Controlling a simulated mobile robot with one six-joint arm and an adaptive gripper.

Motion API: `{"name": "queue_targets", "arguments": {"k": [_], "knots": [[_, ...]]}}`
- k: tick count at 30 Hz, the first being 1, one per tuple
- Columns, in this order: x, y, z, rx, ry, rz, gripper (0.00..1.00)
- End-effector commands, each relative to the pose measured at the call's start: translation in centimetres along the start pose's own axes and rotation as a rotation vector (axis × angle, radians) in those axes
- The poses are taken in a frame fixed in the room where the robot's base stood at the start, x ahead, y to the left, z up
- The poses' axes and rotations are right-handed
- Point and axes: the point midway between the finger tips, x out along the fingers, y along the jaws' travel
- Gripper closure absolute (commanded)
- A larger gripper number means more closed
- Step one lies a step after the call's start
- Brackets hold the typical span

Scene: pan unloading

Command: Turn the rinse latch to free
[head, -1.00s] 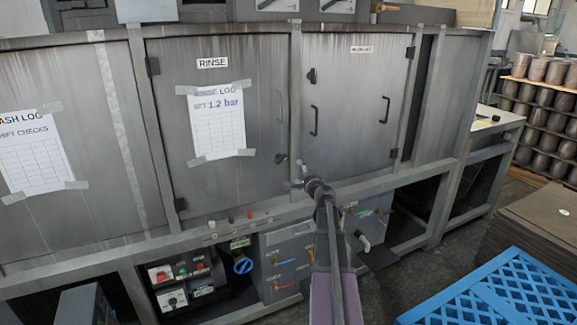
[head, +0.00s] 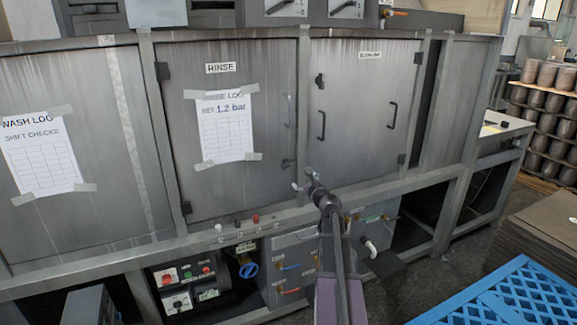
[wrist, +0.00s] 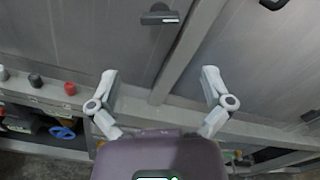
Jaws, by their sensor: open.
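The grey RINSE door (head: 235,130) has a small dark latch (head: 288,162) low on its right edge. In the wrist view the latch (wrist: 160,14) is at the top centre, lying roughly level, with a short block above its bar. A vertical handle (head: 289,110) sits above it on the same door. My gripper (head: 303,179) is just below and right of the latch in the head view. In the wrist view my gripper (wrist: 158,76) has its two fingers spread wide with nothing between them. The latch lies beyond the fingertips, apart from them.
A frame post (wrist: 188,52) separates the rinse door from the neighbouring door (head: 362,110) on the right. Below run a ledge with small knobs (head: 237,222), a blue valve wheel (head: 248,270) and a pipe (head: 371,247). A blue crate (head: 500,295) stands at lower right.

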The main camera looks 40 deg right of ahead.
Motion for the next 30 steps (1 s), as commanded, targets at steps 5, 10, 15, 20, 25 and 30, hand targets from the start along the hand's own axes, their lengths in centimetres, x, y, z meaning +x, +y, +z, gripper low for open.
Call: {"name": "queue_targets", "arguments": {"k": [5, 10, 15, 20, 25, 30], "knots": [[0.0, 0.0, 0.0, 0.015, 0.000, 0.000, 0.00], [0.0, 0.0, 0.0, 0.014, 0.000, 0.000, 0.00], [0.3, 0.0, 0.0, 0.013, 0.000, 0.000, 0.00], [1.2, -0.1, 0.0, 0.012, 0.000, 0.000, 0.00], [3.1, -0.1, -0.1, 0.012, 0.000, 0.000, 0.00], [5.7, -0.1, 0.0, 0.012, -0.001, 0.001, 0.00]]}}
